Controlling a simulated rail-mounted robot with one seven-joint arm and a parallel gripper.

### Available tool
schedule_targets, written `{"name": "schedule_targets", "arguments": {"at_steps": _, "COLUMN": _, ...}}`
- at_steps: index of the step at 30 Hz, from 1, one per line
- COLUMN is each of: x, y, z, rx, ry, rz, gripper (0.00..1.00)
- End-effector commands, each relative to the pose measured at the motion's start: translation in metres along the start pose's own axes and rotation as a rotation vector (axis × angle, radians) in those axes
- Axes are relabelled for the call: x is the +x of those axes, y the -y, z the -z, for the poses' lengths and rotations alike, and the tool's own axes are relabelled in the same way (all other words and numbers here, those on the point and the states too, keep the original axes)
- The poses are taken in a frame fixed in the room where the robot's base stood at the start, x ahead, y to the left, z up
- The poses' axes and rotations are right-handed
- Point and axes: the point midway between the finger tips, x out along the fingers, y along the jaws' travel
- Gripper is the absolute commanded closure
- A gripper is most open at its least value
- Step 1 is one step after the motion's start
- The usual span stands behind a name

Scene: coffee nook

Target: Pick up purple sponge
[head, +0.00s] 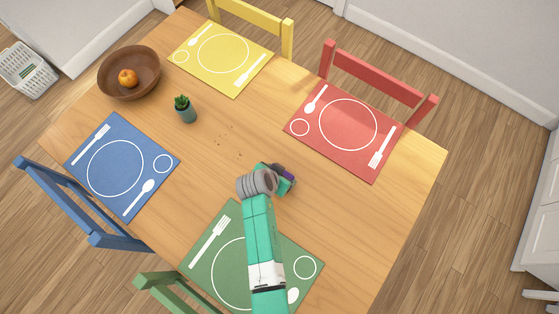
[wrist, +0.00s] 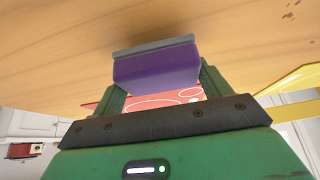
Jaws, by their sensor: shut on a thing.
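The purple sponge (wrist: 155,68) is a block with a grey layer along one face. It sits between the two fingers of my gripper (wrist: 158,82) in the wrist view, and my gripper is shut on it. In the head view my gripper (head: 284,181) is over the middle of the wooden table, between the green and red placemats. Only a small purple part of the sponge (head: 289,176) shows there, the rest hidden by my gripper and wrist. I cannot tell from these views whether the sponge touches the table.
Dark crumbs (head: 239,155) lie on the table left of my gripper. A small potted plant (head: 185,110) and a brown bowl (head: 115,86) with an orange fruit (head: 128,77) stand farther left. Blue (head: 95,148), yellow (head: 190,70), red (head: 370,165) and green (head: 235,215) placemats lie around the edges.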

Motion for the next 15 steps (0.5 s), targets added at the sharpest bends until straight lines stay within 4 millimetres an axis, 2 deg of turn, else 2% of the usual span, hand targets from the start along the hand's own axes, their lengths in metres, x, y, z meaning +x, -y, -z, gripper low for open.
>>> {"name": "schedule_targets", "arguments": {"at_steps": 2, "x": -0.014, "y": 0.001, "z": 0.008, "rx": 0.001, "ry": -0.001, "rz": 0.002, "gripper": 0.48}}
{"name": "schedule_targets", "arguments": {"at_steps": 8, "x": -0.036, "y": -0.018, "z": -0.028, "rx": -0.001, "ry": 0.003, "rz": 0.001, "gripper": 0.48}}
{"name": "schedule_targets", "arguments": {"at_steps": 15, "x": -0.071, "y": -0.046, "z": -0.078, "rx": -0.001, "ry": 0.002, "rz": 0.001, "gripper": 0.48}}
